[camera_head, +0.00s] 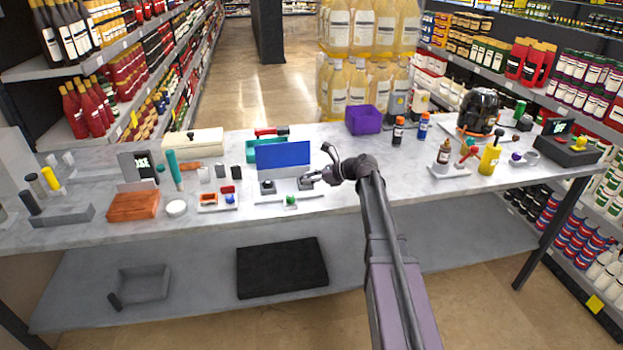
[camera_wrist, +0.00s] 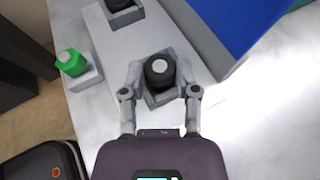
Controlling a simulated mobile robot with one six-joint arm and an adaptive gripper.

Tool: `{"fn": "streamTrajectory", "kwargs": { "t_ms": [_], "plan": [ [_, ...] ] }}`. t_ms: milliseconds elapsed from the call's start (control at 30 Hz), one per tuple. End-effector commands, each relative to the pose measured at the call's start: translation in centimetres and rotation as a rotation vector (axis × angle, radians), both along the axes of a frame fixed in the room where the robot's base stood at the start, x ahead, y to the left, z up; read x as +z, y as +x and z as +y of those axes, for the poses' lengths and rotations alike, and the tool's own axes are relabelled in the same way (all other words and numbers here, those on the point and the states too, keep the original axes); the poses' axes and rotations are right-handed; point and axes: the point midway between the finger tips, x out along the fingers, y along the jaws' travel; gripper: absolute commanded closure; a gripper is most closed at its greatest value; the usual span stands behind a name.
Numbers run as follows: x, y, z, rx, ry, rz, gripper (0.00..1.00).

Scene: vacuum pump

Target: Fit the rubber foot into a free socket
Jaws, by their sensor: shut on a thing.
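The rubber foot (camera_wrist: 160,72) is a short black cylinder with a pale centre, seen from above in the wrist view. My gripper (camera_wrist: 160,82) is shut on it, with one finger on each side. A grey square socket (camera_wrist: 152,101) shows around and under the foot; I cannot tell how deep the foot sits in it. In the head view my gripper (camera_head: 307,183) is at the right end of the pale base plate, and the foot is too small to make out. Another grey socket (camera_wrist: 124,14) at the top holds a black round piece (camera_wrist: 118,4).
A blue panel (camera_head: 283,155) stands upright just behind the sockets. A green piece (camera_wrist: 71,62) in a small white holder (camera_wrist: 84,80) is beside the plate, near the table edge. An orange-brown block (camera_head: 133,206) lies further left. Bare tabletop (camera_wrist: 270,130) lies right of my gripper.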

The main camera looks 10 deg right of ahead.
Motion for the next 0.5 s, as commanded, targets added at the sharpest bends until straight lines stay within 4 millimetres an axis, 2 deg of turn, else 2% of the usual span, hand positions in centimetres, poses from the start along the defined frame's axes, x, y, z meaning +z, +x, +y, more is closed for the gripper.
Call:
{"fn": "streamTrajectory", "kwargs": {
  "t_ms": [33,133,500],
  "plan": [
    [-0.09,0.00,-0.01,0.000,0.000,0.000,0.54],
    [-0.05,0.00,-0.01,0.000,0.000,0.000,0.25],
    [-0.04,0.00,-0.02,0.000,0.000,0.000,0.25]
  ]
}}
